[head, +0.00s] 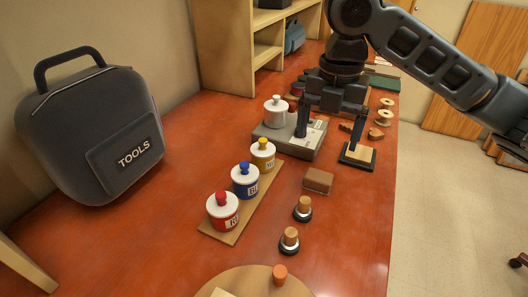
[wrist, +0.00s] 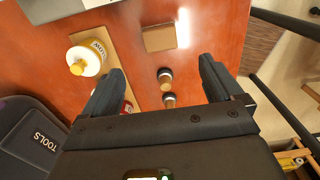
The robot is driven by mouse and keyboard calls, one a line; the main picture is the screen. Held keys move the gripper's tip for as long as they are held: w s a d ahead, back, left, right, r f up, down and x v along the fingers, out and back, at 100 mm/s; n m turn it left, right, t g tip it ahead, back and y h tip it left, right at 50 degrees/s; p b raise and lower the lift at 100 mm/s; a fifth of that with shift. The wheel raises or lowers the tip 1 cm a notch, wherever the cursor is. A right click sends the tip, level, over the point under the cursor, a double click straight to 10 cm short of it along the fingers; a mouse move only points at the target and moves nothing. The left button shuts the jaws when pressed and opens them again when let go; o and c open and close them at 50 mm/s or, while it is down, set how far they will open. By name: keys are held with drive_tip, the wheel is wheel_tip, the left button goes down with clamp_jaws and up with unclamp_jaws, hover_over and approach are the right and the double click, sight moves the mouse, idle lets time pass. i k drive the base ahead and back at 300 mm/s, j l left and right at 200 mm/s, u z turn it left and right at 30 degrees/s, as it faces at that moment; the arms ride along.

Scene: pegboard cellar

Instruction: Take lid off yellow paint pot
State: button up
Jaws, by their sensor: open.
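The yellow paint pot (head: 263,158) stands upright at the far end of a wooden strip (head: 222,236). Its white lid (head: 263,148) with a yellow knob is on it. It also shows in the wrist view (wrist: 94,58), left of my left finger. The blue pot (head: 245,182) and red pot (head: 223,213) stand nearer on the same strip, both lidded. My gripper (head: 331,128) is open and empty, above the table, beyond and to the right of the yellow pot in the head view. In the wrist view its fingers (wrist: 162,70) are spread, touching no pot; the left finger hides part of the pot row.
A grey box (head: 277,143) with a white pot (head: 275,113) on it stands behind the yellow pot. A brown block (head: 318,181) and two wooden-topped stamps (head: 303,208) lie to the right. A TOOLS case (head: 95,125) stands at left. The red tabletop between is clear.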

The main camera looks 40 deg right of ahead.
sight(262, 150)
drive_tip(key=k, duration=1)
